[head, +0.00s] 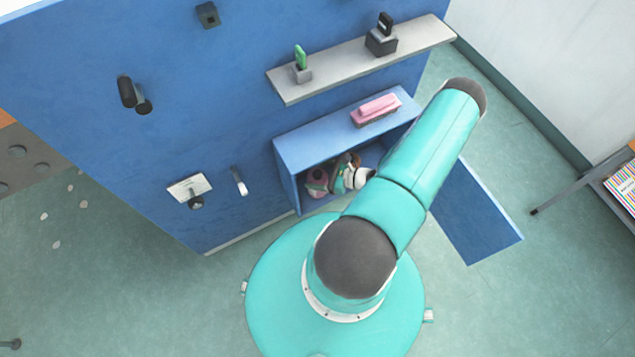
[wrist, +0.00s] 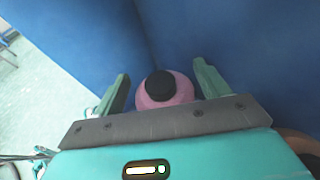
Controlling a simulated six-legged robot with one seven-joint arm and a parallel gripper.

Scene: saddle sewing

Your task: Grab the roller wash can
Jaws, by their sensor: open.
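A pink rounded can with a black cap (wrist: 162,90) shows in the wrist view, between the two teal fingers of my gripper (wrist: 160,88). The fingers are apart, one on each side of it, with a gap visible on both sides. The lower part of the can is hidden behind the gripper's grey plate. In the head view a pink can (head: 317,181) stands at the left inside the blue cabinet (head: 287,158).
Several other items, white and dark, crowd beside the pink can (head: 350,174). The cabinet's blue door (head: 478,225) hangs open to the right. A pink object (head: 376,109) lies on the cabinet top. A grey shelf (head: 330,80) is above. Blue walls close in around the can.

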